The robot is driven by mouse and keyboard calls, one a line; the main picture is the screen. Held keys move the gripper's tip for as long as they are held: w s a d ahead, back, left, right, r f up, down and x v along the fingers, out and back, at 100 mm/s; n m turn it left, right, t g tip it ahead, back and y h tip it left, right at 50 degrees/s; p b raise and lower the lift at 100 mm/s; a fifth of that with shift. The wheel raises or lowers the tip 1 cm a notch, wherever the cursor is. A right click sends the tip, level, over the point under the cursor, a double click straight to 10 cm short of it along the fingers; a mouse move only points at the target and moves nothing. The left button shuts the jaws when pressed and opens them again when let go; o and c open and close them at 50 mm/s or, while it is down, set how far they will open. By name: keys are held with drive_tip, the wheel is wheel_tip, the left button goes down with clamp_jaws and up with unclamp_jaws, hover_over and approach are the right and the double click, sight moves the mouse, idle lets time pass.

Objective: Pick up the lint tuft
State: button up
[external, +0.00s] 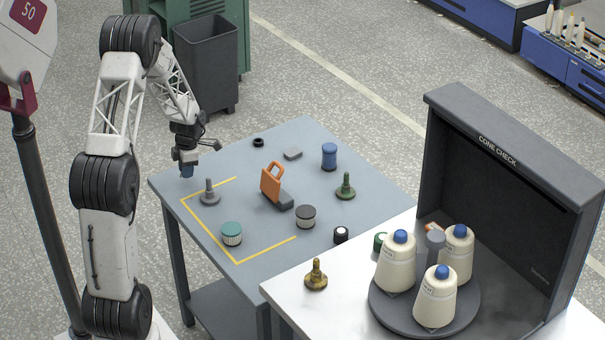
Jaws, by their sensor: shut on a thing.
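My gripper (186,161) points down over the left corner of the grey-blue table (200,255). It is shut on a small dark blue thing (186,171), which shows just below the fingers. The thing is too small and too covered to tell whether it is the lint tuft or how far it is above the table. I cannot make out a lint tuft for certain anywhere else; a small flat grey piece (293,153) lies near the back of the table.
A grey peg (209,192) stands close to my gripper, by the yellow line. An orange-handled tool (271,183), teal-topped jar (231,233), dark-topped jar (306,217), blue spool (329,156) and green peg (345,187) stand around. A dark bin (207,62) is behind.

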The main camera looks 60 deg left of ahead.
drive_tip(key=s+d+r, duration=0.2)
drive_tip(key=s+d, duration=0.8)
drive_tip(key=d, duration=0.1)
drive_tip(key=shift+s+d+r, duration=0.25)
drive_tip(key=shift+s+d, duration=0.15)
